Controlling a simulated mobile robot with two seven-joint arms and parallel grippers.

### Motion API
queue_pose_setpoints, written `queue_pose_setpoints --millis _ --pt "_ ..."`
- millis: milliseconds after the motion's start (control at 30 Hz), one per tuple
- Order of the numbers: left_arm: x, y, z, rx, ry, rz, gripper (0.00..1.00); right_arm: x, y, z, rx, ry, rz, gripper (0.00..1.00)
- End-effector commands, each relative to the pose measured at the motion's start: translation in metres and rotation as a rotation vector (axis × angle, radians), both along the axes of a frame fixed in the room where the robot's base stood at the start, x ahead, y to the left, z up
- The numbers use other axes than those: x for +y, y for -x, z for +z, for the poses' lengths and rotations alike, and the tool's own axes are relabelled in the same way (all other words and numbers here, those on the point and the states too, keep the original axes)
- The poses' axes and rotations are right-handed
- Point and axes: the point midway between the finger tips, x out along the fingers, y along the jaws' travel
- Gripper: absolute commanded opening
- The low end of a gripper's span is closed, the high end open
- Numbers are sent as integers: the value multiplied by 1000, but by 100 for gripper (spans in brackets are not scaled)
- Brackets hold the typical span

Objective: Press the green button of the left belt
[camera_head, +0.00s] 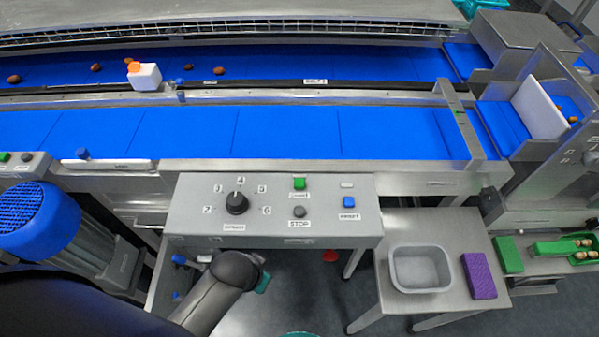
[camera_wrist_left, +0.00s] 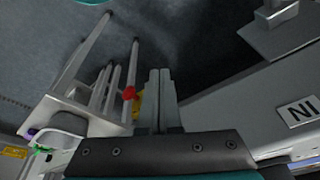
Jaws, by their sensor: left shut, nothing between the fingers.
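A grey control panel (camera_head: 270,228) stands in front of the near blue belt. Its green button (camera_head: 299,183) sits near the top middle, above a dark stop button (camera_head: 299,212). A second green button (camera_head: 4,157) shows on a panel at the far left edge. I cannot read which belt each panel serves. My left arm reaches in below the central panel, and its gripper fingers are hidden in the head view. In the left wrist view my left gripper (camera_wrist_left: 160,78) is shut and empty, over dark floor. My right gripper is not in view.
The central panel also has a black dial (camera_head: 237,203) and a blue button (camera_head: 348,202). A side table (camera_head: 388,311) at right bears a grey tub (camera_head: 392,270) and a purple block (camera_head: 479,276). A blue motor (camera_head: 38,216) stands at left. Dates lie on the far belt (camera_head: 260,62).

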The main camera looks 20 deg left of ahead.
Motion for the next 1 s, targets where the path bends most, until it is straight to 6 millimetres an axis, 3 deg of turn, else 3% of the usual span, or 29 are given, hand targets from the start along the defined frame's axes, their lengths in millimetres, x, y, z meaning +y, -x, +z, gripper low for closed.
queue_pose_setpoints --millis 33,167,233,467,700,833,1000 --pt "-1 -5 25 -14 2 -5 0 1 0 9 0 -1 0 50" --pt "-4 -13 72 -40 3 -24 0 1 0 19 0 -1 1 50" --pt "-9 -28 96 -86 -11 -118 0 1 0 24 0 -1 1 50" --pt "-37 -85 125 -273 -107 -583 0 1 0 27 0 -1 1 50" --pt "-62 -142 170 -522 -363 -1244 0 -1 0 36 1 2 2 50" --pt "-62 -165 190 -626 -561 -1606 0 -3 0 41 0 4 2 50" --pt "-47 -185 208 -698 -814 -1977 0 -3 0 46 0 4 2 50"
